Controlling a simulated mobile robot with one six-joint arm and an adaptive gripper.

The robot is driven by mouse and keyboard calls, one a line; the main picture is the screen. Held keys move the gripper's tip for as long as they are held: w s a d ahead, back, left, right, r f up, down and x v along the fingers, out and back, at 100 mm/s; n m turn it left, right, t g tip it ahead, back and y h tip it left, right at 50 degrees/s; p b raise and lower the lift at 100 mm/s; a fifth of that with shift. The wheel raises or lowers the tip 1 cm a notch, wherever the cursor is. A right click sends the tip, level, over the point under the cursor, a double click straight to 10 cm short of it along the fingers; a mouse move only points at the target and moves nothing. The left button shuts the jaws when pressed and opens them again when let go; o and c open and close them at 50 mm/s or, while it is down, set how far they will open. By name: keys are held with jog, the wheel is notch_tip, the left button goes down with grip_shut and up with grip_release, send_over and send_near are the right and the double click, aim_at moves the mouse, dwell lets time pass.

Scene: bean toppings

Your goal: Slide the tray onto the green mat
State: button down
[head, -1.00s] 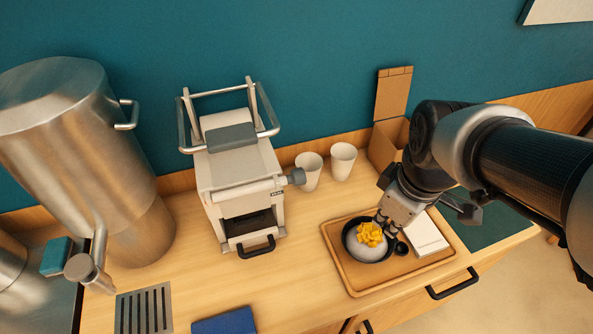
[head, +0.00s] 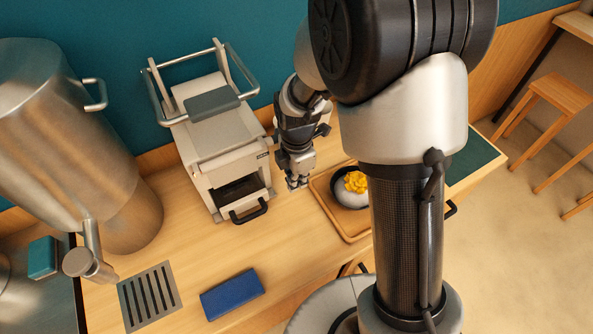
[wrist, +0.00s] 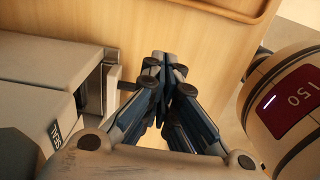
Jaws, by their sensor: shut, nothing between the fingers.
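The wooden tray (head: 333,217) lies on the counter in the head view, its right part hidden behind my arm. A dark bowl (head: 334,188) with white food and a yellow topping (head: 355,181) stands on it. The green mat (head: 474,160) shows at the right, behind my arm, and the gap between tray and mat is hidden. My gripper (head: 297,184) is shut and empty, pointing down just left of the tray's left edge. In the wrist view, my gripper's fingertips (wrist: 162,60) are together, and the tray's rim (wrist: 205,14) crosses the top, apart from them.
A white machine (head: 225,145) with a black handle stands close left of my gripper; it also shows in the wrist view (wrist: 45,85). A blue block (head: 232,294), a slotted grate (head: 150,296) and a steel urn (head: 50,130) are farther left. Stools (head: 560,95) stand beyond the counter.

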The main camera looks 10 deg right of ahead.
aim_at(307, 205)
notch_tip(307, 205, down, 13)
jog(key=b, duration=0.3)
jog(key=shift+s+f, duration=0.1)
jog(key=shift+f, duration=0.05)
jog(key=d, duration=0.1)
jog(key=w+d+b, duration=0.1)
jog(key=d, duration=0.1)
jog(key=shift+d, duration=0.15)
jog(key=shift+w+d+r, duration=0.15)
jog(key=shift+d+r, duration=0.05)
jog(key=shift+d, duration=0.05)
jog(key=shift+d, duration=0.1)
